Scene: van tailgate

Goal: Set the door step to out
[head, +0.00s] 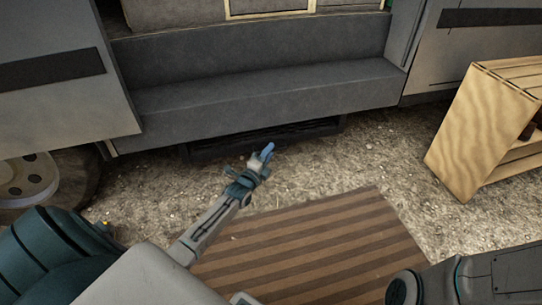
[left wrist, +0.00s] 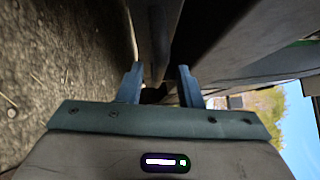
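The door step (head: 290,134) is a dark, narrow slatted piece low under the grey van sill, tucked beneath the body in the head view. My left gripper (head: 266,153) reaches to just in front of it, close to its front edge. In the left wrist view my left gripper (left wrist: 160,85) has its two blue fingers apart, with a gap between them. A long dark strip, which looks like the step (left wrist: 154,35), runs up ahead of that gap. I cannot tell whether the fingers touch it. My right gripper is out of view.
A striped brown mat (head: 310,245) lies on the gravel in front of the van. A wooden crate-like shelf (head: 470,130) stands at the right. A wheel (head: 35,180) is at the left. The gravel between the mat and van is clear.

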